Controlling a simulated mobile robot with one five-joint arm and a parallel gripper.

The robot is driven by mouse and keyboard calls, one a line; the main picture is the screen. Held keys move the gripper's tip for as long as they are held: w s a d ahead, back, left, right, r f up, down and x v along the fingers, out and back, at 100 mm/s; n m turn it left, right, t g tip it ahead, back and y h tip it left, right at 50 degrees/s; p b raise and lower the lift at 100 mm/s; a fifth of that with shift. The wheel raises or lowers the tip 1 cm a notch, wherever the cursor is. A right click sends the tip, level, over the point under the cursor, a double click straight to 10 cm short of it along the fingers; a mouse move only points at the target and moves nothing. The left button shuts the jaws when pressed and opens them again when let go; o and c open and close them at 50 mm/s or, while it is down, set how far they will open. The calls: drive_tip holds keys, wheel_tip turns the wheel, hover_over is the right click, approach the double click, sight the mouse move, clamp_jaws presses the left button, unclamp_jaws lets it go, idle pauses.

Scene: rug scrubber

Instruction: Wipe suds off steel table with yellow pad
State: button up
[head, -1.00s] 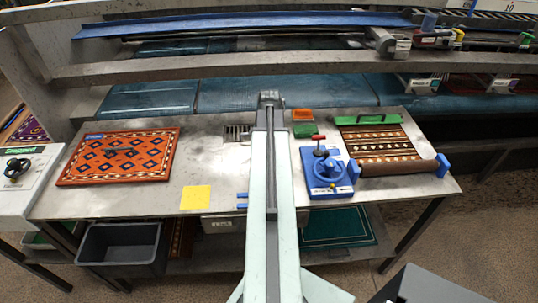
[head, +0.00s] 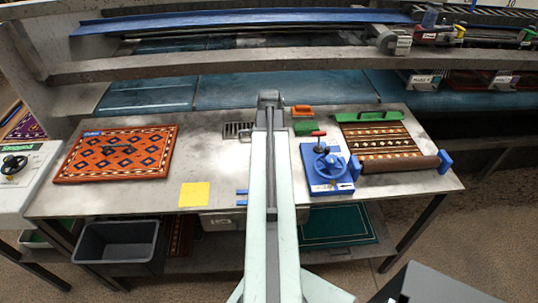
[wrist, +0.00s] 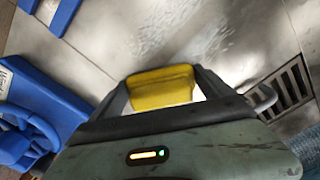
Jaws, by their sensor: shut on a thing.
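My gripper (wrist: 162,92) is shut on the yellow pad (wrist: 160,86), which sits between its two grey fingers in the wrist view. The steel table (head: 215,175) runs across the head view, with my arm reaching over its middle. Whitish, streaky suds (wrist: 205,35) lie on the steel just beyond the pad in the wrist view. The pad is above or against the steel; I cannot tell whether it touches. In the head view my arm hides the fingers and the held pad.
A drain grate (wrist: 288,90) lies right of the gripper in the wrist view. A blue device (head: 327,168) stands right of my arm; an orange patterned rug (head: 115,153) lies left. A flat yellow square (head: 194,195) lies near the front edge. Green and orange brushes (head: 303,127) are behind.

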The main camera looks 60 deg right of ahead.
drive_tip(key=shift+w+a, duration=0.55)
drive_tip(key=shift+w, duration=0.2)
drive_tip(key=shift+w+a, duration=0.55)
drive_tip(key=shift+w, duration=0.2)
drive_tip(key=shift+w+a, duration=0.6)
drive_tip(key=shift+w, duration=0.2)
drive_tip(key=shift+w+a, duration=0.55)
drive_tip(key=shift+w, duration=0.25)
drive_tip(key=shift+w, duration=0.1)
